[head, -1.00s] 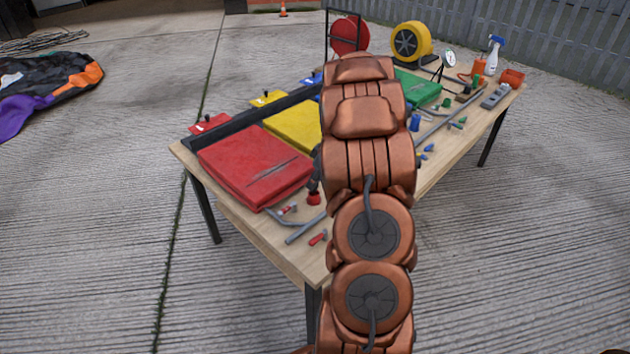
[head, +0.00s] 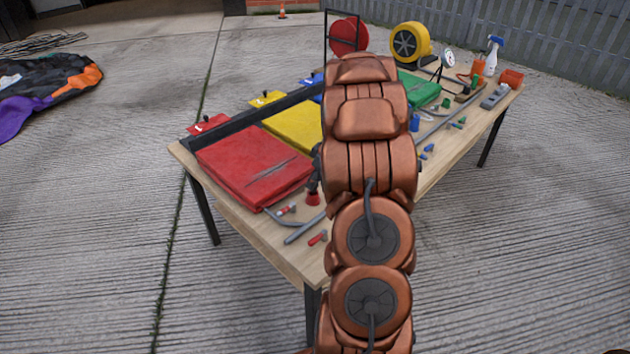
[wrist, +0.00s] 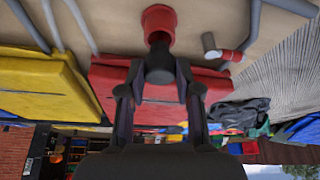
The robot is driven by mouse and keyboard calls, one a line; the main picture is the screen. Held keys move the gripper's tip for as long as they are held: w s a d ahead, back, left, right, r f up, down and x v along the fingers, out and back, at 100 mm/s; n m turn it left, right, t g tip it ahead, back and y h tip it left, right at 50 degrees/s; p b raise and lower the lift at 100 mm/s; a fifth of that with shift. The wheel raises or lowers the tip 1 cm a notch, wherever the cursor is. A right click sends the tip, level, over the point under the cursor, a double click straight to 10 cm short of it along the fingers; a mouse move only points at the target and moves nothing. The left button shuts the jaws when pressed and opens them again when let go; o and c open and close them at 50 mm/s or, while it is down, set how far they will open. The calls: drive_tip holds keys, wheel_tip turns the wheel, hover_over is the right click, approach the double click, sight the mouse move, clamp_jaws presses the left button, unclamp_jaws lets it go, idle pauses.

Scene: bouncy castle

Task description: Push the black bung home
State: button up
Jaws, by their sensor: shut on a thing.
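The black bung (wrist: 159,66) is between the fingers of my gripper (wrist: 159,84), which is shut on it. Its narrower end meets a short red tube-like piece (wrist: 158,20) in the wrist view; I cannot tell how deep it sits. In the head view my gripper (head: 317,163) is partly hidden behind my arm, with the red piece (head: 313,198) just below it, at the front edge of the red folded pad.
The wooden table (head: 262,245) holds a red pad (head: 245,165), a yellow pad (head: 295,125) and a green pad (head: 420,90). Grey bent tubes (head: 303,229) and a small red-ended piece (head: 318,237) lie close by. A yellow blower (head: 410,42) stands at the back.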

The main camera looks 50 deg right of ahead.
sight(315, 188)
drive_tip(key=shift+f+b, duration=1.05)
drive_tip(key=shift+b, duration=1)
idle(1.3)
drive_tip(key=shift+f+b, duration=0.45)
drive_tip(key=shift+f, duration=0.1)
drive_tip(key=shift+f, duration=0.1)
